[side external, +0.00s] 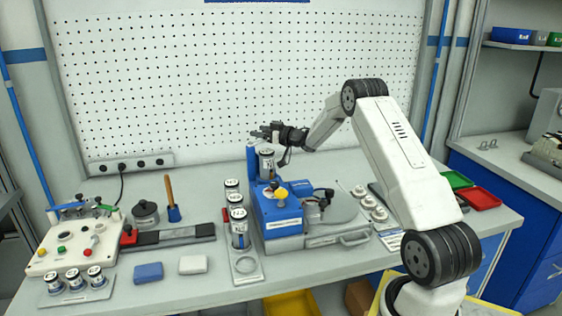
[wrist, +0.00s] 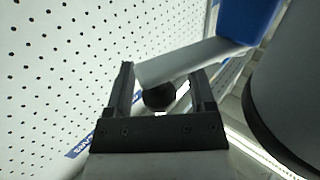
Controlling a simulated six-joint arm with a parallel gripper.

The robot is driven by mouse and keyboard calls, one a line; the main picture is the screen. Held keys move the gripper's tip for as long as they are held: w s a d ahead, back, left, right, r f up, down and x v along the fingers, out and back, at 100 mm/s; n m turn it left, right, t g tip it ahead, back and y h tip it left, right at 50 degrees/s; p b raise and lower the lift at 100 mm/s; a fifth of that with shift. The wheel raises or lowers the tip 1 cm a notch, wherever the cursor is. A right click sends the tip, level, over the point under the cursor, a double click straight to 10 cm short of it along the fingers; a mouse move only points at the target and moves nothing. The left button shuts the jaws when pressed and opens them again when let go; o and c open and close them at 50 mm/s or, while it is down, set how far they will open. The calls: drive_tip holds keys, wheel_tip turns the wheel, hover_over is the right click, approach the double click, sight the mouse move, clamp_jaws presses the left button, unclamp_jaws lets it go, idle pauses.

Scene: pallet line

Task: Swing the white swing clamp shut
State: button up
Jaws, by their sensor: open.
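A pale bar, which looks like the arm of the white swing clamp (wrist: 190,62), runs from a blue post (wrist: 245,18) across the space in front of my gripper in the wrist view. A black round knob (wrist: 158,97) shows below the bar, between my fingers. My gripper (wrist: 164,76) is open, with one finger on each side of the knob; I cannot tell whether either finger touches it. In the side view my gripper (side external: 266,134) is beside the top of the blue post (side external: 251,160), above the blue machine (side external: 277,212). The clamp is mostly hidden there.
A labelled can (side external: 267,165) stands on the machine close below my gripper. More cans (side external: 238,225) stand in a rack to the left. The pegboard (side external: 230,60) rises behind.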

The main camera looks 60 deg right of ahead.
clamp_jaws()
idle(1.5)
